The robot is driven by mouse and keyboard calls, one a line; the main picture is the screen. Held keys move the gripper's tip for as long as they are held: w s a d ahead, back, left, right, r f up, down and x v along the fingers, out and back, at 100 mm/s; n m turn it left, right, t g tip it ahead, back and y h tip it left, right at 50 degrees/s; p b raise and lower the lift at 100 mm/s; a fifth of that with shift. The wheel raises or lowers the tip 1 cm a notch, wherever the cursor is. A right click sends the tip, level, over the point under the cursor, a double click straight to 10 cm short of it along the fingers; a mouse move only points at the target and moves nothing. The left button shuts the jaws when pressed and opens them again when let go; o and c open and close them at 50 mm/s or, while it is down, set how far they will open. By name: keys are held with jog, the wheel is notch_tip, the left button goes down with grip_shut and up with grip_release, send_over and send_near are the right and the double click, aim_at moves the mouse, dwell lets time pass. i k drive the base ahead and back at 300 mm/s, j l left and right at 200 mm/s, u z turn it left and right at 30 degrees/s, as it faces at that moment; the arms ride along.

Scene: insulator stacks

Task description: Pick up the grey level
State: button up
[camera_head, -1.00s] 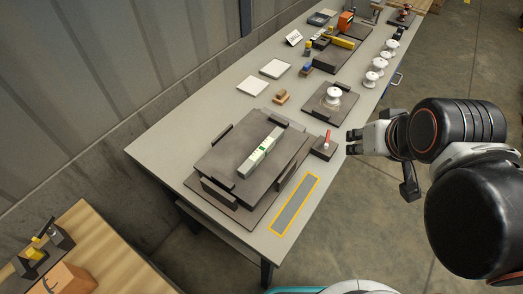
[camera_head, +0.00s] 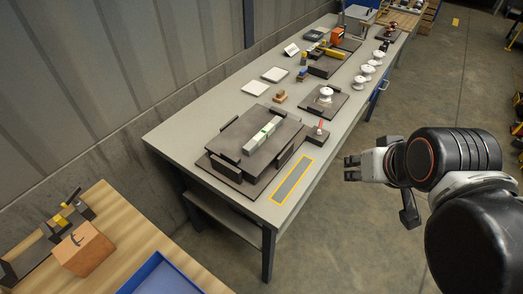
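The grey level (camera_head: 262,135) is a pale grey bar with a green vial near its middle. It lies at a slant on the dark raised block (camera_head: 228,148) on the near part of the long grey table (camera_head: 168,136). My gripper (camera_head: 348,168) is to the right of the table, in the air over the floor, well apart from the level. Its fingers point left and look small and dark. I cannot tell whether they are apart.
A yellow-edged grey strip (camera_head: 292,181) lies at the table's near right edge. A small block with a red-tipped piece (camera_head: 319,132) stands right of the level. White insulators (camera_head: 360,81) stand farther back. A wooden table (camera_head: 131,225) with a blue tray (camera_head: 160,277) is at lower left.

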aim_at(256, 142)
jog(key=k+u, duration=0.1)
jog(key=u, duration=1.6)
jog(key=l+u, duration=0.2)
jog(key=u, duration=0.3)
jog(key=l+u, duration=0.15)
jog(key=u, duration=0.35)
jog(key=l+u, duration=0.2)
jog(key=u, duration=0.3)
jog(key=k+l+u, duration=0.1)
jog(key=u, duration=0.4)
jog(key=k+l, duration=0.45)
jog(key=l, duration=0.2)
jog(key=k+l, duration=0.5)
jog(key=l, duration=0.15)
jog(key=k+l, duration=0.45)
jog(key=l, duration=0.2)
jog(key=k+l, duration=0.45)
jog(key=l, duration=0.2)
jog(key=k+l, duration=0.45)
jog(key=l, duration=0.15)
